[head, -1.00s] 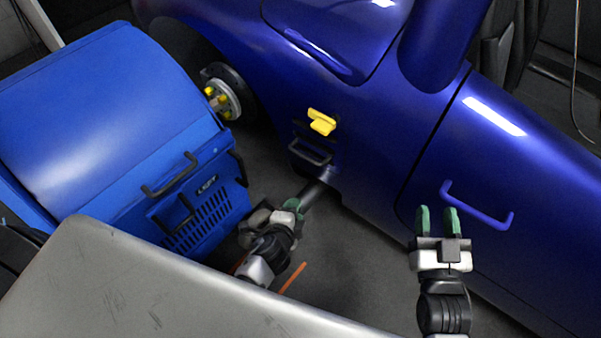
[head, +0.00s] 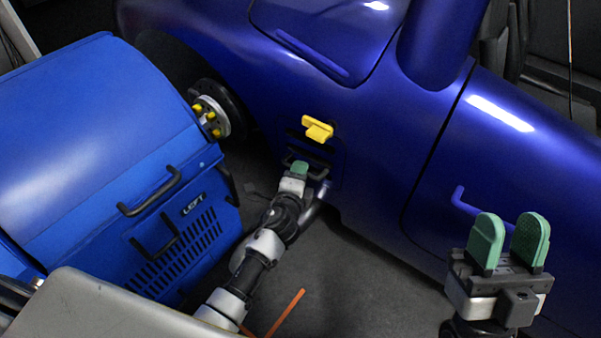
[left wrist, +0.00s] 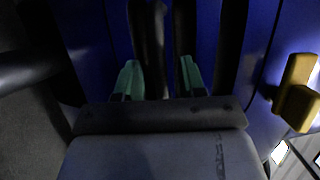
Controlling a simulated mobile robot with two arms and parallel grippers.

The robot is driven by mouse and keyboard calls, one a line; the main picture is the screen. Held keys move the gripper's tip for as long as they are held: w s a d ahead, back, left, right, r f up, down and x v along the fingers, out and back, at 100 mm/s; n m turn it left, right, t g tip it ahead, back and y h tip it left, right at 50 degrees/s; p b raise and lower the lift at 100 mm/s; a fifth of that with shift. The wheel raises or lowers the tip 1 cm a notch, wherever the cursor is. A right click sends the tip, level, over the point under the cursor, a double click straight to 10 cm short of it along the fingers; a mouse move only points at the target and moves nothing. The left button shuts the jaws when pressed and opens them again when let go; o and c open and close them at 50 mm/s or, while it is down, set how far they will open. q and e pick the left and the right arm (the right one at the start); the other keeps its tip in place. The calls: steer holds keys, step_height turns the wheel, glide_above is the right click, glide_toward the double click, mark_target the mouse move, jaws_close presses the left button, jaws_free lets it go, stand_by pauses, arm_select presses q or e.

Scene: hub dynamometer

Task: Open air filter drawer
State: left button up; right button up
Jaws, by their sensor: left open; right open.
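A black handle (head: 319,177) is on the lower side of the dark blue car body (head: 370,150), below a yellow latch-like part (head: 318,129). I cannot tell from a label whether this is the air filter drawer. My left gripper (head: 299,167) is right at this handle and partly covers it. In the left wrist view its green fingertips (left wrist: 160,78) are apart, facing dark upright bars on the blue surface. Contact with the handle cannot be told. The yellow part (left wrist: 297,95) is at the right there. My right gripper (head: 508,243) is open and empty at the lower right.
A blue dynamometer unit (head: 100,130) marked LEFT, with black handles, stands on the left by the wheel hub (head: 212,115). A blue handle (head: 480,208) is on the car behind my right gripper. Grey floor (head: 370,270) lies between.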

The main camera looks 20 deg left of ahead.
arm_select(q)
steer(key=shift+w+f, duration=0.1)
steer(key=shift+w, duration=0.7)
jaws_close()
